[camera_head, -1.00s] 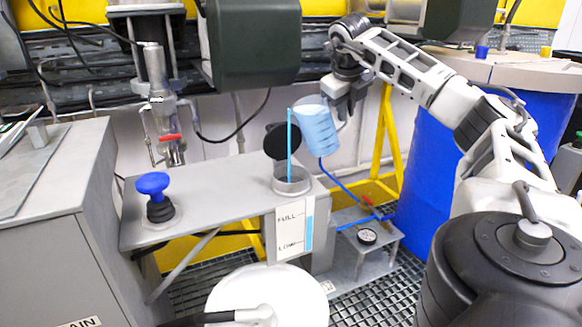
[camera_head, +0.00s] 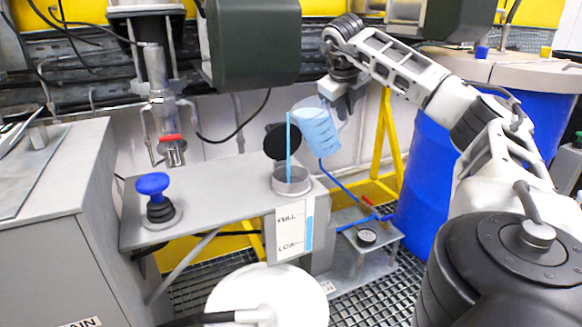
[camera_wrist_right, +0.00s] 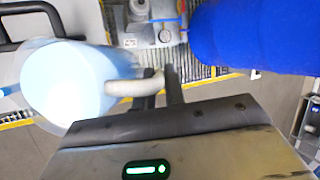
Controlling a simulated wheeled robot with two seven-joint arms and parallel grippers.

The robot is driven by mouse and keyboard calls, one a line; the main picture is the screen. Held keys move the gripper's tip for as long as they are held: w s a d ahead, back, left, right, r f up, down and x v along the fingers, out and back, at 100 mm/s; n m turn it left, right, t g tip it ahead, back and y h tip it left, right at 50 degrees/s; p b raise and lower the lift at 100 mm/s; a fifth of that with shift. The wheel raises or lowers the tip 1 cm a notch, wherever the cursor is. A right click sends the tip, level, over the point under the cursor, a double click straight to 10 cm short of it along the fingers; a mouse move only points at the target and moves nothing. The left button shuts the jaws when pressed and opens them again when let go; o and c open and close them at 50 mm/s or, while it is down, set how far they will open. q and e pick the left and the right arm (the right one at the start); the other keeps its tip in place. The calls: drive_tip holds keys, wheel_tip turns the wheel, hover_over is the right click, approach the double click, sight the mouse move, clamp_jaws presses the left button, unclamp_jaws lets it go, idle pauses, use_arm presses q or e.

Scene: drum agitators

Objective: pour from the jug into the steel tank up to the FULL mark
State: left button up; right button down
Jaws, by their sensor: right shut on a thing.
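The clear jug (camera_head: 318,130) with light blue liquid is tilted to the left above the steel tank's round filler neck (camera_head: 292,182). A thin light blue stream (camera_head: 289,150) falls from its lip into the neck. My right gripper (camera_head: 343,108) is shut on the jug's handle. In the right wrist view the jug (camera_wrist_right: 75,85) is at left, its pale handle (camera_wrist_right: 135,87) at the fingers. The steel tank's front carries a white gauge plate (camera_head: 291,232) marked FULL and LOW, with a blue strip at its right edge. My left gripper is out of view.
A dark round cap (camera_head: 282,141) stands behind the neck. A blue knob (camera_head: 153,185) and a red-handled valve (camera_head: 171,137) are to the left. A blue drum (camera_head: 430,170) stands right of the jug, and a yellow frame (camera_head: 384,150) behind it. A dark green housing (camera_head: 253,45) hangs above.

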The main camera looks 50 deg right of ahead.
drive_tip(key=shift+w+a+r+h, duration=0.1)
drive_tip(key=shift+r+h, duration=0.1)
drive_tip(key=shift+h, duration=0.1)
idle(1.1)
drive_tip(key=shift+w+a+r+n+g+h+p, duration=0.15)
drive_tip(key=shift+r+g+h+p, duration=0.15)
drive_tip(key=shift+r+h+p, duration=0.15)
drive_tip(key=shift+a+r+n+g+h+p, duration=0.15)
drive_tip(key=shift+r+g+h+p, duration=0.15)
drive_tip(key=shift+r, duration=0.25)
idle(2.0)
drive_tip(key=shift+w+a+r+g+h+p, duration=0.25)
drive_tip(key=shift+g+h+p, duration=0.15)
drive_tip(key=shift+h+p, duration=0.4)
idle(2.8)
